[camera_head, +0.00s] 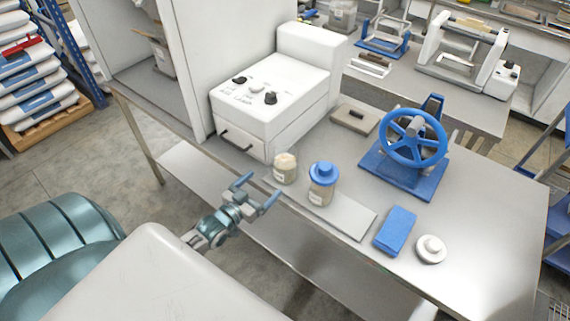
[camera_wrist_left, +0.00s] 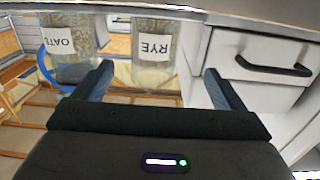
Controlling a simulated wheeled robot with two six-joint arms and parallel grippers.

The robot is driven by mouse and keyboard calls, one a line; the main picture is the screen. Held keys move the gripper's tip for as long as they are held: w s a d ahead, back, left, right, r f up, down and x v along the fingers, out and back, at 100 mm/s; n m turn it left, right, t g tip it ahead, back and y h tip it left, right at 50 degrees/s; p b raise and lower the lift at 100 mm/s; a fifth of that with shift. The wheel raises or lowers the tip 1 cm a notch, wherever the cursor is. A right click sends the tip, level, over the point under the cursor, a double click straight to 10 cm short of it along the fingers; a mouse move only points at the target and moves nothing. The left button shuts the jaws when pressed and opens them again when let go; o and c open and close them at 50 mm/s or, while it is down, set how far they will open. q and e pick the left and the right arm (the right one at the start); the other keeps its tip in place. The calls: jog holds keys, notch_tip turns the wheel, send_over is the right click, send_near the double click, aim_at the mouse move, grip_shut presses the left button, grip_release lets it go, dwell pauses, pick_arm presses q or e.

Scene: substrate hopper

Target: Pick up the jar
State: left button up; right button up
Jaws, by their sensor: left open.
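Two jars stand upright near the front edge of the steel table. The left jar (camera_head: 285,170) has a pale top, and the right jar (camera_head: 321,187) has a blue lid. In the left wrist view a jar labelled RYE (camera_wrist_left: 152,50) shows between the fingers, beyond their tips. A jar labelled OATS (camera_wrist_left: 68,45) with a blue lid shows outside the left-hand finger. My left gripper (camera_head: 261,190) is open and empty, just off the table's front edge, pointing towards the left jar and apart from it. My right gripper is not in view.
The jars stand by a grey mat (camera_head: 345,218) on the table (camera_head: 480,215). A white machine (camera_head: 270,98) with a drawer stands behind left. A blue handwheel device (camera_head: 412,145), a blue block (camera_head: 396,230) and a white round lid-like piece (camera_head: 431,249) are to the right.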

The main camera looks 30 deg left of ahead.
aim_at(278, 172)
pick_arm(q)
jog(key=w, duration=0.3)
jog(key=w+d+r+b, duration=0.1)
jog(key=shift+w, duration=0.85)
jog(key=w+b, duration=0.1)
jog(key=b, duration=0.4)
jog(key=w+b, duration=0.1)
jog(key=b, duration=0.2)
jog(key=shift+w+d+f, duration=0.25)
jog(key=shift+w, duration=0.05)
jog(key=shift+w+b, duration=0.3)
jog(key=shift+b, duration=0.15)
jog(key=shift+w+d+r+b, duration=0.15)
jog(key=shift+w+b, duration=0.2)
jog(key=shift+w, duration=0.65)
jog(key=shift+r, duration=0.1)
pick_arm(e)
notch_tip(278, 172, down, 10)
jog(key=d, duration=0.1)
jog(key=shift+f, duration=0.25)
pick_arm(q)
jog(key=shift+s, duration=0.1)
jog(key=shift+c, duration=0.2)
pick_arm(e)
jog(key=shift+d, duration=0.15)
